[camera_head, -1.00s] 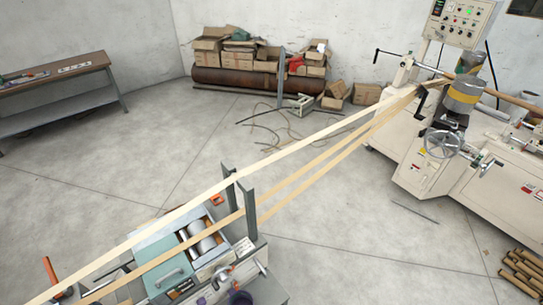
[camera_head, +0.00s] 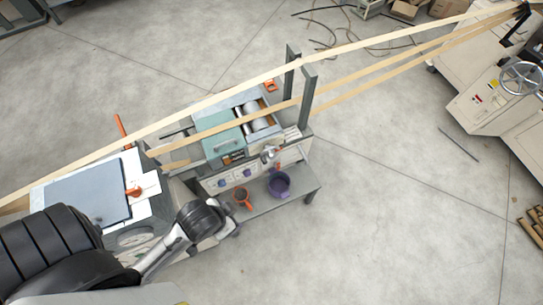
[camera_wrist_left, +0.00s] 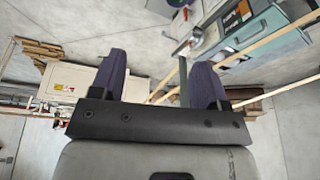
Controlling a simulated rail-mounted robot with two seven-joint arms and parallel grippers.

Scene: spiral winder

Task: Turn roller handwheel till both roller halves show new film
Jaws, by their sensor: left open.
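The roller unit (camera_head: 260,116) is a box with a teal lid (camera_head: 224,140) and pale metallic rollers beside it. A small grey handle-like part (camera_head: 270,154) sits on its front side, perhaps the roller handwheel; its shape is too small to tell. Whether the rollers show new film cannot be told. The teal box also shows at the upper right of the left wrist view (camera_wrist_left: 258,28). My left gripper (camera_wrist_left: 160,65) is open, its purple fingers apart, with nothing visibly held. My right gripper is not in view.
Pale film strips (camera_head: 300,66) run diagonally over the unit, past two grey posts (camera_head: 307,92), to the large winder (camera_head: 490,100) with a spoked wheel (camera_head: 521,78).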

